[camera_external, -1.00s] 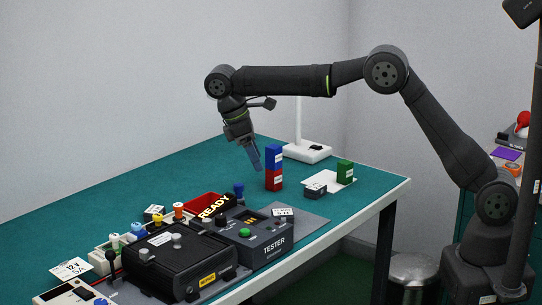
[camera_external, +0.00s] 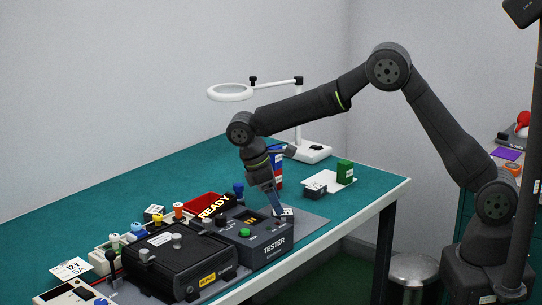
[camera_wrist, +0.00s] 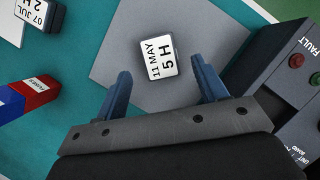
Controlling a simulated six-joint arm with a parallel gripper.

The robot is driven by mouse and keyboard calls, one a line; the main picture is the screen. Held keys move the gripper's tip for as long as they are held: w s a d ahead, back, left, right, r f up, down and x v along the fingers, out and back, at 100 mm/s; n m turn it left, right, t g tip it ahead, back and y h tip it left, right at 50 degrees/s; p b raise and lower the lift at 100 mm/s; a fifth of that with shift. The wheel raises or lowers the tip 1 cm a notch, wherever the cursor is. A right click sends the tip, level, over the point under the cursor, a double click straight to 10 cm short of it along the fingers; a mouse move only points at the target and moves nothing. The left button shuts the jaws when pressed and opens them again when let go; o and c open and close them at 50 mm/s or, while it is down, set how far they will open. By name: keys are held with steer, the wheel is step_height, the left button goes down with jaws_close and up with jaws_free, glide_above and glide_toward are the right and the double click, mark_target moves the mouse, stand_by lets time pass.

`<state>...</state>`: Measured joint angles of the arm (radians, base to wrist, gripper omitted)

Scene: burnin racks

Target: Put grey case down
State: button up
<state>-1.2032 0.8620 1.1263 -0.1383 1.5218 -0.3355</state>
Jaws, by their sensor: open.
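A small grey case (camera_external: 287,211) with a white label lies flat on the grey mat (camera_external: 313,224) beside the tester. In the wrist view the case (camera_wrist: 161,57) reads "11 MAY 5 H" and lies ahead of and between the spread fingers. My gripper (camera_external: 275,205) is open and empty, pointing down close to the case; it also shows in the wrist view (camera_wrist: 161,74). I see a gap on both sides of the case. A second grey case (camera_external: 315,190) lies on a white sheet (camera_external: 335,180); its label reads "07 JUL 2 H" in the wrist view (camera_wrist: 38,15).
The tester (camera_external: 258,248) stands left of the mat. A lamp base (camera_external: 308,152) is farther back. A black box (camera_external: 180,262) is at the front left.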

mark_target(283, 217)
steer(key=shift+x, duration=1.9)
steer(key=c, duration=1.2)
steer(key=shift+r, duration=0.15)
